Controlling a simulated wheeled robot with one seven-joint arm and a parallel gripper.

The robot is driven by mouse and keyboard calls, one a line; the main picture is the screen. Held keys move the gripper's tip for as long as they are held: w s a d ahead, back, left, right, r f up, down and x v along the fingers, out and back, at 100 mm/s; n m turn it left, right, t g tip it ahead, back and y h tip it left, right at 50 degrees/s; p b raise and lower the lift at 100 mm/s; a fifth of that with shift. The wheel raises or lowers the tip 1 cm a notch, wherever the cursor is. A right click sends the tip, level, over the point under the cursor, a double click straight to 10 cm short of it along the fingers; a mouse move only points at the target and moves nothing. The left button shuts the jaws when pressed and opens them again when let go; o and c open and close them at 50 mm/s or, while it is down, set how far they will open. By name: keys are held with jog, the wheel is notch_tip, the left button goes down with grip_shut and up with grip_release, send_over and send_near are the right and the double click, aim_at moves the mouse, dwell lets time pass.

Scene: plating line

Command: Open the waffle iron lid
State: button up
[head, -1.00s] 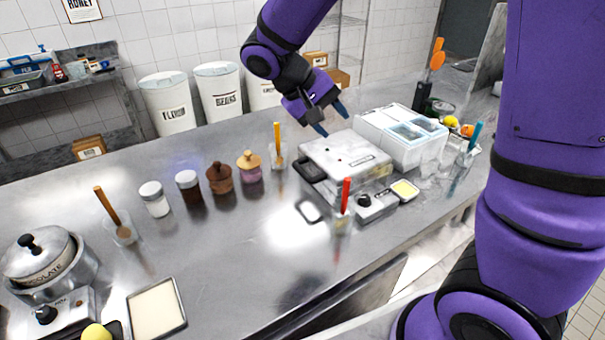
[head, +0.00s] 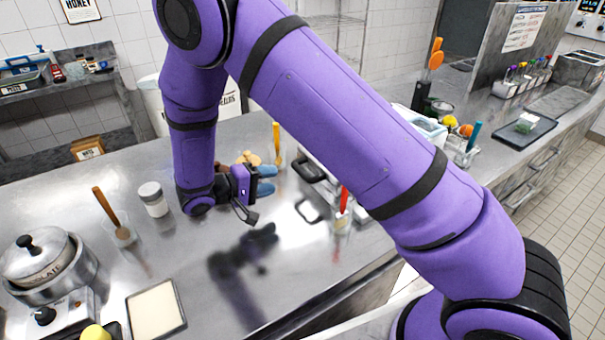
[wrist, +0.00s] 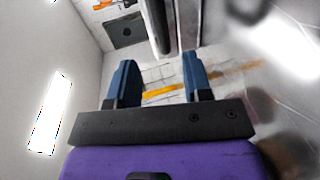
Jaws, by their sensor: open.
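The waffle iron (head: 311,168) is mostly hidden behind my arm in the head view. Only its dark left end shows. Whether the lid is up or down cannot be seen now. My gripper (head: 265,180) is open and empty, with its blue fingers pointing right, to the left of the iron and apart from it. In the wrist view the two fingers (wrist: 160,78) stand apart with nothing gripped between them. A long dark-edged bar shows beyond them at the top, but I cannot tell what it is.
A cup with a red-handled tool (head: 343,212) stands right of my gripper. A cup with an orange stick (head: 277,150) is behind it. The front middle of the steel counter (head: 240,275) is clear.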

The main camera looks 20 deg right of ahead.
aim_at(299, 174)
jog(key=x, duration=1)
jog(key=shift+w+d+f, duration=0.1)
jog(key=shift+d+f, duration=0.05)
jog(key=shift+d, duration=0.15)
jog(key=shift+c, duration=0.3)
grip_shut()
